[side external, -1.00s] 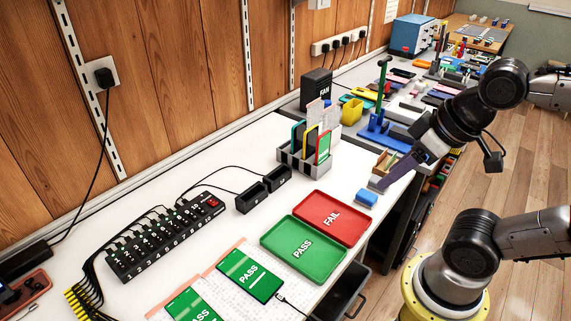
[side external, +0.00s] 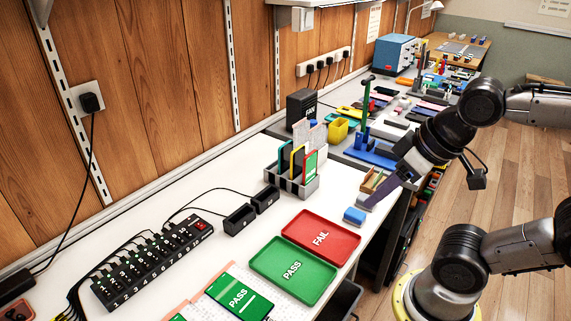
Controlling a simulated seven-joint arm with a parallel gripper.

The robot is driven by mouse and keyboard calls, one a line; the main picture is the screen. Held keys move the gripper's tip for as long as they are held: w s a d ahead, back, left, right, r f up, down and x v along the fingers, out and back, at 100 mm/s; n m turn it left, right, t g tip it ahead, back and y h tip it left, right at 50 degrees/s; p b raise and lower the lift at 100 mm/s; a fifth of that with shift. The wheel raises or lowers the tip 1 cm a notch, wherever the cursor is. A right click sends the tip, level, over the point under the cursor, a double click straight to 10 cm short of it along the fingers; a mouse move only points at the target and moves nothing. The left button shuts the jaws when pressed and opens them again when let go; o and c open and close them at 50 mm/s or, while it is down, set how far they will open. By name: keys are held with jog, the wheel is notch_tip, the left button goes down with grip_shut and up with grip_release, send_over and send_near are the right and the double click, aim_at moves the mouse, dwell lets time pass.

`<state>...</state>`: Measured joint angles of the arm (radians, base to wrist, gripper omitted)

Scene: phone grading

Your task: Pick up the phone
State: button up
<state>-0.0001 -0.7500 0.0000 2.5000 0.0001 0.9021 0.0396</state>
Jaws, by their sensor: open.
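A phone (side external: 238,297) with a green PASS screen lies face up on printed paper at the bottom of the side external view. A second green-screen phone (side external: 178,317) is mostly cut off by the bottom edge. Several more phones stand upright in a grey slotted rack (side external: 292,188), one with a green screen and red edge (side external: 311,165). My gripper (side external: 376,199) is at the right edge of the bench, beside a small blue block and well apart from the lying phones. Its jaws are open, and the space between the fingertips is hard to make out.
A green PASS tray (side external: 293,285) and a red FAIL tray (side external: 333,227) lie between my gripper and the lying phone. A blue block (side external: 354,215), black sockets (side external: 240,217) and a cabled power strip (side external: 150,262) are on the bench. Tools crowd its far end.

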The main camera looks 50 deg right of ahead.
jog(key=w+d+r+m+h, duration=0.1)
jog(key=w+d+r+m, duration=0.1)
jog(key=w+r+m, duration=0.35)
jog(key=w+d+r+m+h, duration=0.1)
jog(key=w+d+r+m, duration=0.25)
jog(key=w+r, duration=0.35)
jog(key=m+g+h, duration=0.2)
jog(key=m+g, duration=0.4)
jog(key=m, duration=0.3)
send_over(288, 154)
jog(key=a, duration=0.2)
notch_tip(288, 154, down, 29)
jog(key=shift+h, duration=0.3)
jog(key=shift+w+x, duration=0.2)
jog(key=shift+x, duration=1.45)
jog(key=shift+w+x, duration=0.2)
jog(key=shift+x, duration=1.45)
grip_shut()
jog(key=shift+r, duration=0.1)
